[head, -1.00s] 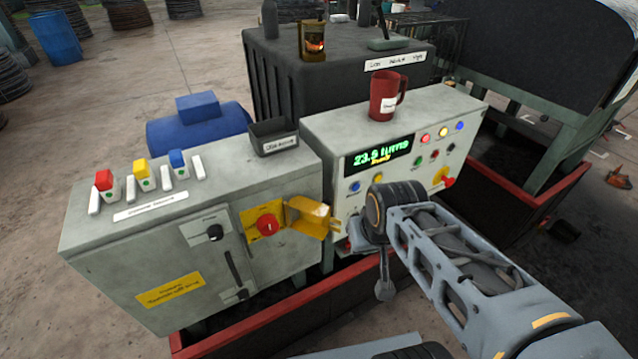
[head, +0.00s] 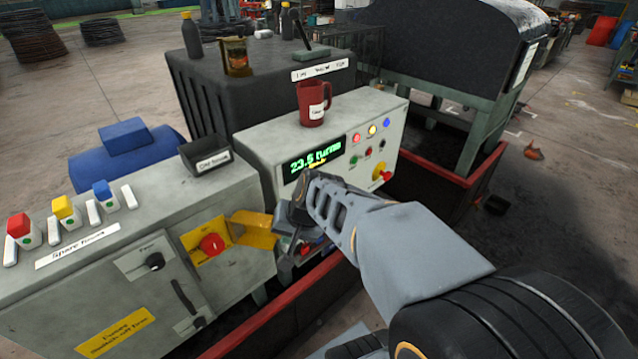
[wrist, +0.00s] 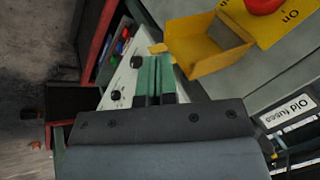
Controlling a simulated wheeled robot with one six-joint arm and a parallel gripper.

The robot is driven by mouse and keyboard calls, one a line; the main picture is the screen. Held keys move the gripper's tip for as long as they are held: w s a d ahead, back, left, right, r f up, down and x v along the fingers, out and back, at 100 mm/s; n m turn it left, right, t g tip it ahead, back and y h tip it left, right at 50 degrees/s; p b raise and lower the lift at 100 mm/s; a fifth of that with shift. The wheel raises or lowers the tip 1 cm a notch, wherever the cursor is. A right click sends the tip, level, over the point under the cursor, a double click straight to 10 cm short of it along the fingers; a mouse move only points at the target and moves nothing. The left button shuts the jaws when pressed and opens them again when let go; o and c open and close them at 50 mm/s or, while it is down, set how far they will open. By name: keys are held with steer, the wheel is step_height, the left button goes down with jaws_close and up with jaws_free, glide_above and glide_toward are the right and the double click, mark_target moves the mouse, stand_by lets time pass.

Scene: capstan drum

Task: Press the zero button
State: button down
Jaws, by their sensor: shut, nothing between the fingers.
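The counter box (head: 245,150) in the head view has a lit display (head: 313,160) reading about 23.5 turns. To its right are red, yellow and blue lamps (head: 372,130), a row of small green, red and dark buttons (head: 367,156), and a red and yellow knob (head: 382,175). No button can be read as zero; my arm hides the panel's lower part. My gripper (wrist: 154,75) is shut and empty in the wrist view.
A yellow bracket (head: 254,231) juts out beside my wrist, left of the counter panel; it also shows in the wrist view (wrist: 205,50). A red knob (head: 211,243) sits on the left cabinet. A red mug (head: 312,104) stands on the counter box. A red-rimmed tray (head: 285,308) runs below.

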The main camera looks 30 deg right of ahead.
steer(key=w+d+f+m+t+h, duration=0.1)
steer(key=w+d+f+m, duration=0.1)
steer(key=d+m, duration=0.3)
steer(key=w+d+f+m+t+h, duration=0.1)
steer(key=w+d+f+m+t, duration=0.1)
steer(key=d+m, duration=0.4)
steer(key=w+d+f+m+t+h, duration=0.1)
steer(key=w+d+f+m, duration=0.1)
steer(key=d+m, duration=0.4)
steer(key=d, duration=0.5)
steer(key=shift+d+f+b, duration=0.3)
steer(key=shift+f, duration=0.05)
steer(key=shift+w, duration=0.1)
steer(key=w+a+p, duration=0.1)
steer(key=w, duration=0.7)
steer(key=shift+w+a+p, duration=0.3)
steer(key=shift+p, duration=0.05)
steer(key=shift+w+a, duration=0.15)
steer(key=shift+w, duration=0.65)
stand_by(1.1)
steer(key=shift+s, duration=0.1)
steer(key=shift+s+b, duration=0.45)
steer(key=shift+s, duration=0.25)
